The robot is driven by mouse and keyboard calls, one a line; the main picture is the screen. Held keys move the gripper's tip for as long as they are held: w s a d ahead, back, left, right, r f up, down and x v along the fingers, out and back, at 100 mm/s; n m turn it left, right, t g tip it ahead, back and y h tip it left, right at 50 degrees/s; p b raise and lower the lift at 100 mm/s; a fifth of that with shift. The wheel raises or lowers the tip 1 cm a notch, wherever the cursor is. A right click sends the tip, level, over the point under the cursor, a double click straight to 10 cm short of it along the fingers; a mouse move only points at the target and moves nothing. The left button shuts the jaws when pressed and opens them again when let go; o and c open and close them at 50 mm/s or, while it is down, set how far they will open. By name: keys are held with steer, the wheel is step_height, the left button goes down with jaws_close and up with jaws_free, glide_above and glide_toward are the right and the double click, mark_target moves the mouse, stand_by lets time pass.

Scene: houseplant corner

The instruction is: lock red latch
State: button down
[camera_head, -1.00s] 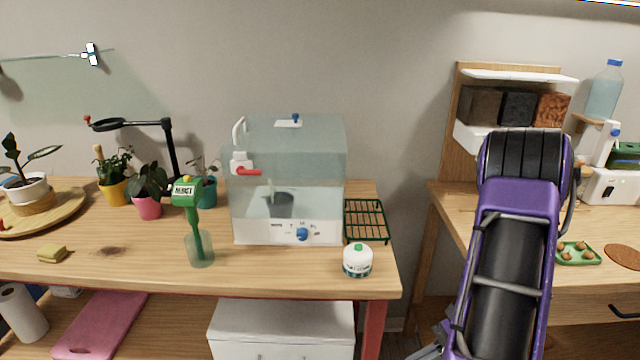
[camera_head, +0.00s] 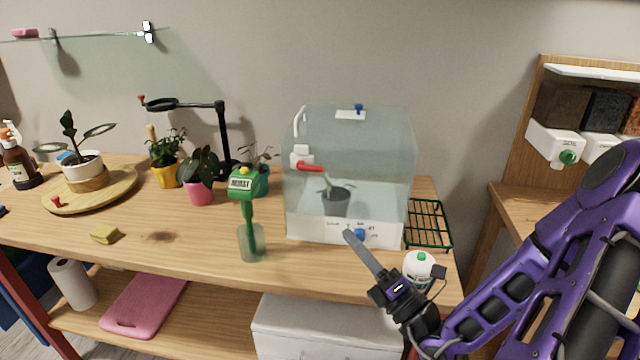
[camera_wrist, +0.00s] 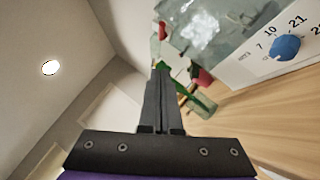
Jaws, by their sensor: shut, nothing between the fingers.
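The red latch (camera_head: 310,167) is a red handle on a white mount at the upper left front of a clear box with a white base (camera_head: 322,229). It points to the right in the head view. In the wrist view a small red part (camera_wrist: 162,30) shows near the top, which may be the latch. My gripper (camera_head: 350,238) is shut and empty, in front of the white base near its blue knob (camera_head: 360,234). It is below and to the right of the latch, apart from it. In the wrist view the closed fingers (camera_wrist: 160,75) point up toward the box.
A green tool in a glass (camera_head: 251,243) stands left of the box's front. A white round jar (camera_head: 419,267) is beside my gripper. A green wire rack (camera_head: 428,225) lies to the right. Potted plants (camera_head: 200,177) stand left of the box.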

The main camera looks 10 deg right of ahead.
steer(key=b, duration=0.3)
glide_toward(311, 167)
steer(key=a+f, duration=0.1)
steer(key=a, duration=0.3)
steer(key=w, duration=0.1)
steer(key=w+d+r, duration=0.1)
steer(key=w, duration=0.1)
steer(key=w+r, duration=0.1)
steer(key=shift+w+d+r, duration=0.2)
steer(key=shift+w+d, duration=0.05)
steer(key=shift+d, duration=0.05)
steer(key=shift+w+r+p, duration=0.1)
steer(key=shift+r+p, duration=0.1)
steer(key=shift+p, duration=0.1)
